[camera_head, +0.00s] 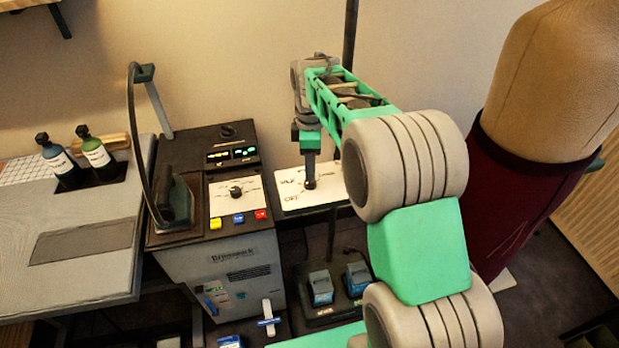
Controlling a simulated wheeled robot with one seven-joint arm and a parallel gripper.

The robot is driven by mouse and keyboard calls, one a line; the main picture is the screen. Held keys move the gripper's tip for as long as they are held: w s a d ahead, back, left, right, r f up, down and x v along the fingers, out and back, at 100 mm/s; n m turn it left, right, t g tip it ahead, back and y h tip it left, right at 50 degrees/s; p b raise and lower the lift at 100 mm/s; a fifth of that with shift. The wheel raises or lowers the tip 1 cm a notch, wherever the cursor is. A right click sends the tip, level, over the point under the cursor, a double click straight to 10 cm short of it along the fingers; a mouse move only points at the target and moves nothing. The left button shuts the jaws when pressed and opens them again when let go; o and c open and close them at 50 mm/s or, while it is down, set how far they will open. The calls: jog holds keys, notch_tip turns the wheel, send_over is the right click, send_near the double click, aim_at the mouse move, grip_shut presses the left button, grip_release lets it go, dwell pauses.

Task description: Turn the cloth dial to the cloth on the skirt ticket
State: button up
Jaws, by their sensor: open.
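A pale dial plate (285,201) with black lettering, too small to read surely, lies to the right of the steam-iron unit. A dark round knob (310,185) is on it. My gripper (310,177) points down at this knob, open, with its tips at or just above it; I cannot tell if they touch. A second dark dial (236,192) sits on a white lettered plate on the iron unit, left of my gripper. I cannot tell which dial is the cloth dial. A dark red skirt (500,205) hangs on the dress form; no ticket on it is readable.
An iron (174,203) stands on the grey unit (222,268), which has yellow, blue and red buttons. Two bottles (95,152) stand on the left table. Blue pedals (321,287) are below. The dress form (550,75) is close on the right.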

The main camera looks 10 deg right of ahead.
notch_tip(320, 180, down, 6)
jog(key=shift+r+p, duration=0.25)
jog(key=shift+p, duration=0.2)
grip_shut()
